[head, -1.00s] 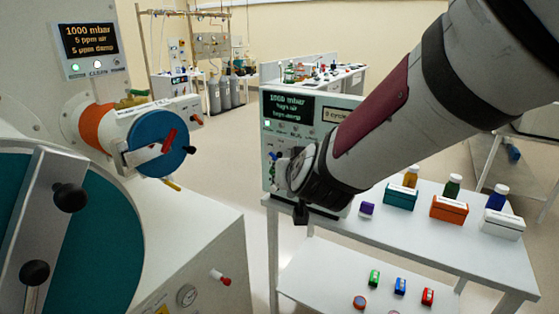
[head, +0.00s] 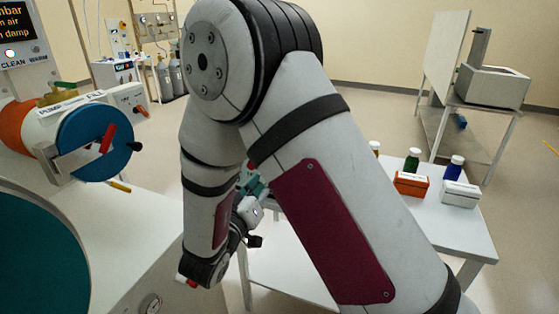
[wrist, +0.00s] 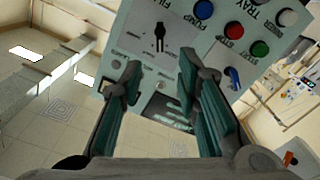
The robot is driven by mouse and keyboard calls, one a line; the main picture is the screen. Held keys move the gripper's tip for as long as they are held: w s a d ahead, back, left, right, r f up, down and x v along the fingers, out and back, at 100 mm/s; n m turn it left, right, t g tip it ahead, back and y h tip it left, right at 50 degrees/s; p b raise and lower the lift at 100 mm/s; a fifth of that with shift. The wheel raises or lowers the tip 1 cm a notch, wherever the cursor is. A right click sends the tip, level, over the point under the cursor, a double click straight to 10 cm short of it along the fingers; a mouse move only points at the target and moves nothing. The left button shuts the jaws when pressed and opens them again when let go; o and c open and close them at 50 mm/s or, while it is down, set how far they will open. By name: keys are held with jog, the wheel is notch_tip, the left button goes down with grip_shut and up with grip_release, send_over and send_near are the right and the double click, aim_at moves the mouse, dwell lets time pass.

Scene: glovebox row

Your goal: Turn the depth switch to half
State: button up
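In the wrist view, a pale control panel (wrist: 215,55) hangs upside down and tilted ahead of my gripper (wrist: 160,68). My gripper is open, with teal-padded fingers on both sides and nothing between them. A black lever switch (wrist: 160,37) sits on the panel just beyond the fingertips. A blue lever switch (wrist: 233,77) is to the right of the right finger, apart from it. I cannot read which is the depth switch or its setting. A dark window (wrist: 165,112) shows between the fingers. In the head view, my arm hides the panel.
Blue, red and green buttons (wrist: 260,49) line the panel near the blue switch. In the head view, a white table (head: 455,220) holds an orange box (head: 411,184), a white box (head: 460,194) and bottles. The glovebox with a blue round door (head: 95,140) stands at left.

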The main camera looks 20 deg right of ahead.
jog(key=x, duration=1.2)
jog(key=shift+c, duration=0.2)
grip_shut()
